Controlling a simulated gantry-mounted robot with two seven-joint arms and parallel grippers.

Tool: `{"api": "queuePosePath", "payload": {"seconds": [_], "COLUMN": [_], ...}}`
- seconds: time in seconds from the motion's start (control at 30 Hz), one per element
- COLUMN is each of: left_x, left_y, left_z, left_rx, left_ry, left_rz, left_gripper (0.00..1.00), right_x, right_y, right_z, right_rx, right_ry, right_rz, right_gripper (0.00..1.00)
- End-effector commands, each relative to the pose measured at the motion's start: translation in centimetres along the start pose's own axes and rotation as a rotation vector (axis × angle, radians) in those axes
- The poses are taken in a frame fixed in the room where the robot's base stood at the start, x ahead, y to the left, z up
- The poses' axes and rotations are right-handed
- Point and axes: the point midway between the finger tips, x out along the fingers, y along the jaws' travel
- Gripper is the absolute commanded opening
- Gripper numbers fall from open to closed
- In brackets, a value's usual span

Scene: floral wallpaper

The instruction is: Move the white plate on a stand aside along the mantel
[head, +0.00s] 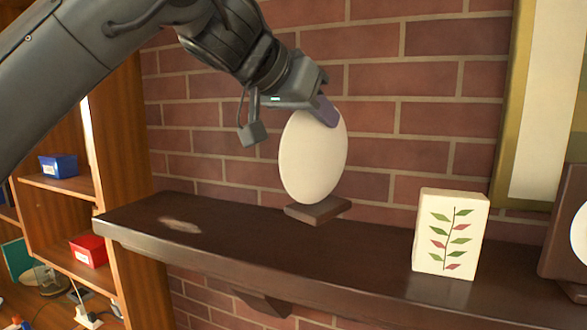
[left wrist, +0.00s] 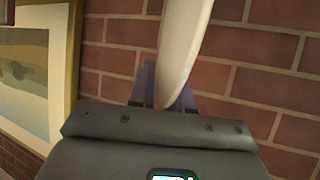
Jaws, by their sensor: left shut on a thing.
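The white plate (head: 312,160) is oval in the head view and stands upright on a small brown stand (head: 318,209). The stand is over the middle of the dark wooden mantel (head: 230,240); I cannot tell whether it touches the mantel. My left gripper (head: 325,112) comes from above and is shut on the plate's top edge. In the left wrist view the plate (left wrist: 183,50) shows edge-on between the purple fingers (left wrist: 165,90). My right gripper is in neither view.
A cream box with a leaf pattern (head: 450,234) stands on the mantel to the right. A dark clock-like object (head: 565,225) is at the far right. The mantel's left part is clear. A brick wall (head: 420,90) is behind, and wooden shelves (head: 130,180) are at left.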

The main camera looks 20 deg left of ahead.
Motion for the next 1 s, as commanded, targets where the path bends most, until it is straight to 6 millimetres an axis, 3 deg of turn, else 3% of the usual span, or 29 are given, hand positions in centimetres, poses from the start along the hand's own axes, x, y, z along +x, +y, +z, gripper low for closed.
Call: {"api": "queuePosePath", "payload": {"seconds": [0.2,0.4,0.57,1.0], "left_x": [1.1,1.6,1.8,3.6], "left_y": [-4.0,-5.8,-6.1,-6.1], "left_z": [2.0,2.9,3.3,6.6], "left_rx": [-0.001,0.001,0.001,0.001], "left_ry": [0.002,0.003,0.003,0.003], "left_rz": [0.000,0.002,0.001,0.001], "left_gripper": [0.00,0.00,0.00,0.00], "right_x": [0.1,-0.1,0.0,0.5], "right_y": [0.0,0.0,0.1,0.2], "right_z": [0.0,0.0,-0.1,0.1], "right_rx": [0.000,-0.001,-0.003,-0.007], "right_ry": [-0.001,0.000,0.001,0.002], "right_rz": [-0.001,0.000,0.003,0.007], "right_gripper": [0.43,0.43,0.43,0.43]}}
